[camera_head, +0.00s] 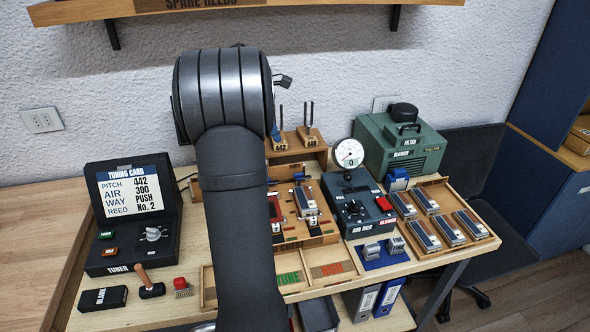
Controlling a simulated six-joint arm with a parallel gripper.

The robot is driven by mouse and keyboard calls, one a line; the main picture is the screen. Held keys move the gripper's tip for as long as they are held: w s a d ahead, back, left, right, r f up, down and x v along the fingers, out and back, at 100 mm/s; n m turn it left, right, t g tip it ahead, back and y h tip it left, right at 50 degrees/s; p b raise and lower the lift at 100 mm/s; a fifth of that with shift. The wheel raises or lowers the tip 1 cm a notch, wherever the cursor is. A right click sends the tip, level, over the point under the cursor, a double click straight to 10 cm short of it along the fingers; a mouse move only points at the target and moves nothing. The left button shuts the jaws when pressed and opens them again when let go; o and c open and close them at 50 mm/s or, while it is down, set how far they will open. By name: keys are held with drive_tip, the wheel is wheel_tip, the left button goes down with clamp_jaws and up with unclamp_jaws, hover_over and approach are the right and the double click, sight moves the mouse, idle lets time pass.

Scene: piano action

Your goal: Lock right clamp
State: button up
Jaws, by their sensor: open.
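A wooden fixture board (322,238) lies on the bench just right of my arm. A silver-topped reed block (305,201) sits on it, with a small blue-and-dark lever part (301,177) behind. Small red-and-white parts stand in front of the block. I cannot tell which part is the right clamp or whether it is locked. My dark arm rises through the middle of the view and hides the left part of the board. My gripper is hidden behind the arm, so its fingertips do not show.
The air box (355,207) with a gauge (348,153) stands right of the board. Further right is a tray (470,245) of reed blocks, with the green blower (400,143) behind. The tuner (130,220) stands left. A shelf (80,12) overhangs the back.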

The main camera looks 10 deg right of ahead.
sight(298, 173)
drive_tip(key=x, duration=1.7)
drive_tip(key=shift+d, duration=0.1)
clamp_jaws()
